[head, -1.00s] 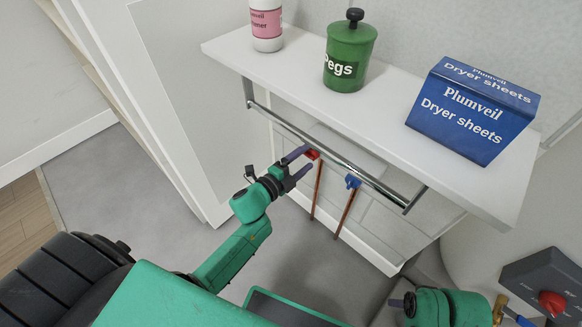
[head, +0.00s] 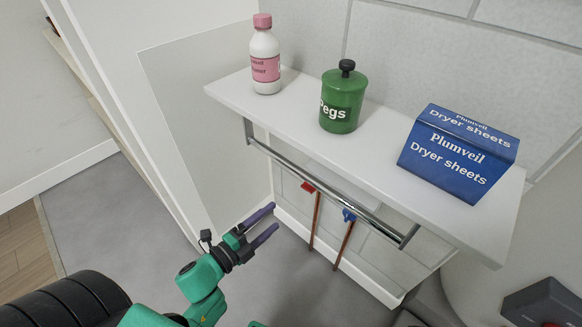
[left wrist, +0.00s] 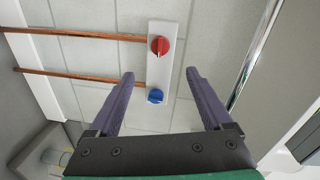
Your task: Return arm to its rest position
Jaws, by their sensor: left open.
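My left gripper (head: 268,222) is in the head view, low and to the left of the wall shelf. Its two purple fingers are apart and nothing is between them. In the left wrist view the open fingers (left wrist: 158,84) point toward a white plate with a red valve knob (left wrist: 160,45) and a blue valve knob (left wrist: 155,96), apart from both. The green left arm (head: 203,285) comes up from the bottom of the head view. My right gripper is not in the head view.
A white shelf (head: 375,157) with a chrome rail (head: 320,190) below it holds a pink-capped bottle (head: 265,60), a green pegs jar (head: 341,102) and a blue dryer sheets box (head: 458,155). Copper pipes (head: 315,222) run down the wall. Grey floor (head: 110,220) lies open at left.

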